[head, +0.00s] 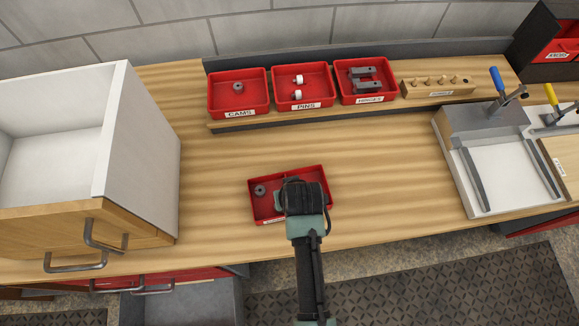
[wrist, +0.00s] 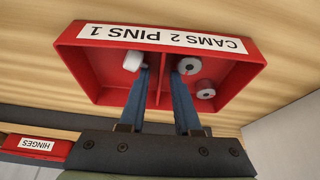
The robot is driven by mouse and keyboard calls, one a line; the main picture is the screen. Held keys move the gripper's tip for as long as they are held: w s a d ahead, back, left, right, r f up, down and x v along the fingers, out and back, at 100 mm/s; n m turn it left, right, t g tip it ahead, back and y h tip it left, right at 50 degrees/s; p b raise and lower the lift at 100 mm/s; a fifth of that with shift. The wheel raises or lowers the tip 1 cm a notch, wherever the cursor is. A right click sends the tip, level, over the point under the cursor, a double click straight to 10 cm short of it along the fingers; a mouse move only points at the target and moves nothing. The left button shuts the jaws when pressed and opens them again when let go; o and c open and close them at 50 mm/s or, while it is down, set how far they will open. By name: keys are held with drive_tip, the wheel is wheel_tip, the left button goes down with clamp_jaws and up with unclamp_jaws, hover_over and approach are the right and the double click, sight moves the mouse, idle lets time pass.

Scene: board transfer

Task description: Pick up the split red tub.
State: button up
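The split red tub (head: 268,205) stands on the wooden bench, and its right part is hidden behind my gripper (head: 303,190) in the head view. In the wrist view the tub (wrist: 108,93) shows a divider (wrist: 164,80) and an upside-down label reading "CAMS 2 PINS 1". One compartment holds a white pin (wrist: 133,61); the other holds two round cams (wrist: 189,66) (wrist: 205,91). My gripper (wrist: 160,75) is open, with one blue-grey finger on each side of the divider. A gap shows between the fingers and the divider; I cannot tell their exact depth.
Red bins for cams (head: 223,97), pins (head: 316,92) and hinges (head: 382,90) stand along the back, beside a wooden peg block (head: 437,88). A white-sided drawer cabinet (head: 140,150) is at left. A grey fixture (head: 478,120) is at right. The bench around the tub is clear.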

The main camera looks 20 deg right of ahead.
clamp_jaws()
drive_tip(key=shift+r, duration=0.1)
idle(1.1)
